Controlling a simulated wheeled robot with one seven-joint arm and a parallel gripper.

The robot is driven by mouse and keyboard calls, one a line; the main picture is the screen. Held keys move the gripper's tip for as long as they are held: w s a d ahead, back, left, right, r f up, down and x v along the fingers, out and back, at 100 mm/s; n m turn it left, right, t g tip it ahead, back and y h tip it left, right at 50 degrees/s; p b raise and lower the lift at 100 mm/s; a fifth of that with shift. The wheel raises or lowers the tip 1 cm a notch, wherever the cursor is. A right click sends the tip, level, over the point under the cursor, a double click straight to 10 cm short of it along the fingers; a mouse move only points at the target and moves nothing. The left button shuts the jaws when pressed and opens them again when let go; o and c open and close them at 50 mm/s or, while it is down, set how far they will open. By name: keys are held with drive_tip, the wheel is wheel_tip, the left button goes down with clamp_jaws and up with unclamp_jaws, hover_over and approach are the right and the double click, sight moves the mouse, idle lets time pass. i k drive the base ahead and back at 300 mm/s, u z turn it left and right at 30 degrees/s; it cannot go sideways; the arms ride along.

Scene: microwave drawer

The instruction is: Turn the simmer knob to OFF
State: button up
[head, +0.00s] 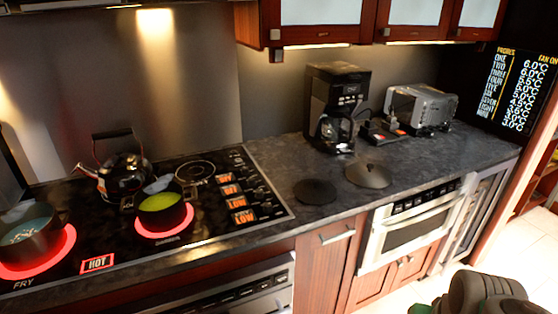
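A column of dark control knobs (256,186) runs along the right side of the black glass cooktop (110,262). Lit orange labels (237,202) stand just left of the knobs, and at least one seems to read LOW. I cannot tell which knob is the simmer knob, nor read any knob's setting. A pot with green contents (160,207) sits on a glowing red burner left of the labels. My gripper's fingers are not in view. Only a dark grey part of my arm shows at the bottom right, well away from the knobs.
A pot (28,233) stands on another glowing burner at the left, with a black kettle (122,178) behind. Two dark lids (368,175) lie on the counter (300,215) right of the cooktop. A coffee maker (335,105) and toaster (421,106) stand farther back.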

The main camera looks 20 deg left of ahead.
sight(259, 194)
drive_tip(key=i, duration=1.35)
drive_tip(key=u, duration=4.1)
drive_tip(key=i, duration=0.5)
drive_tip(key=z, duration=0.1)
